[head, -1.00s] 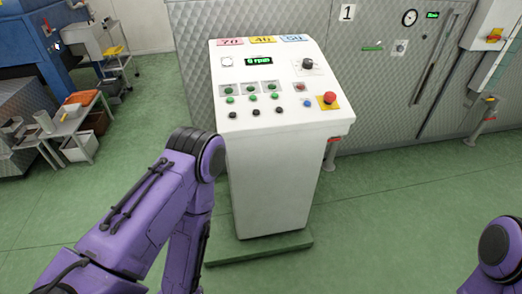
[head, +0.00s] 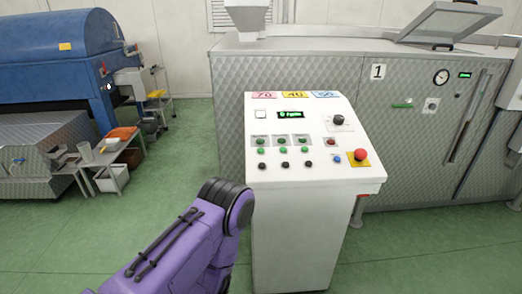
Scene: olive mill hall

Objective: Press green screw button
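A white control console (head: 292,230) stands in front of me with a sloped panel on top. On the panel are several green buttons (head: 283,151) in rows, with black buttons (head: 285,164) below them. The labels by the buttons are too small to read, so I cannot tell which one is the screw button. A small display (head: 291,115) glows green above them. My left arm rises at the lower left, its bent purple link close to the console's left side. Neither gripper shows in the view.
A red emergency button (head: 360,154) on a yellow plate, a blue button (head: 337,158) and a black knob (head: 338,119) are on the panel's right. A steel machine (head: 400,150) stands close behind. A small table (head: 105,155) stands at left. Green floor between is clear.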

